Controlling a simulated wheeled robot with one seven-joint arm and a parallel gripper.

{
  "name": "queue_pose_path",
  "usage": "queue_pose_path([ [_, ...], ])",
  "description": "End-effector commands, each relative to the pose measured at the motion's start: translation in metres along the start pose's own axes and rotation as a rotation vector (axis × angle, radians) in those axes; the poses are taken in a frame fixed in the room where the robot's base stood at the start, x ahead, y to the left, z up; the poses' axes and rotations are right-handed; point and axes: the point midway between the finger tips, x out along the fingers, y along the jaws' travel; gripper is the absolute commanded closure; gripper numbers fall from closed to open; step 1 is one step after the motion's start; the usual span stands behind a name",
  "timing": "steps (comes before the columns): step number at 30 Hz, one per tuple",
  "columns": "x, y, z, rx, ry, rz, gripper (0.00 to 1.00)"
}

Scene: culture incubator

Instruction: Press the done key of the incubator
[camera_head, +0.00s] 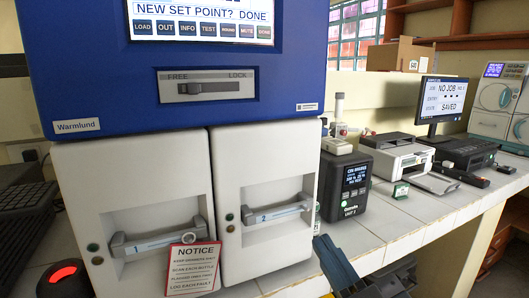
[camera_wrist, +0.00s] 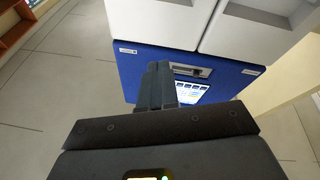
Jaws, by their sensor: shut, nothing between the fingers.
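The incubator (camera_head: 120,90) has a blue upper housing with a lit screen (camera_head: 200,12) reading "NEW SET POINT? DONE". Below that text is a row of keys, with the done key (camera_head: 264,31) at its right end. In the wrist view the incubator (camera_wrist: 140,57) appears upside down, and its screen (camera_wrist: 195,93) is partly hidden behind my gripper. My gripper (camera_wrist: 159,66) is shut and empty, its fingers pointing toward the blue front. I cannot tell the gap to the panel, but no contact with the keys shows. The done key cannot be made out in the wrist view.
A FREE/LOCK slider (camera_head: 208,87) sits under the screen, above two white doors with handles. A notice card (camera_head: 191,268) stands at the left door. A dark device (camera_head: 346,185), a printer (camera_head: 395,158) and a monitor (camera_head: 444,99) stand right on the counter. A red-lit button (camera_head: 66,272) is lower left.

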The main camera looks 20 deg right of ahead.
Motion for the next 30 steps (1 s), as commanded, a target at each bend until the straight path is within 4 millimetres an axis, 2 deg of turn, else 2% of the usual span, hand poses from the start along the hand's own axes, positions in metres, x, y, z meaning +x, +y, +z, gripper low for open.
queue_pose_path([
  [1, 0.015, 0.005, -0.01, -0.022, 0.035, 0.009, 1.0],
  [6, 0.054, 0.018, -0.044, -0.108, 0.129, 0.028, 1.0],
  [15, 0.111, 0.043, -0.114, -0.288, 0.289, 0.064, 1.0],
  [24, 0.146, 0.064, -0.189, -0.486, 0.433, 0.099, 1.0],
  [30, 0.155, 0.071, -0.22, -0.575, 0.487, 0.115, 1.0],
])
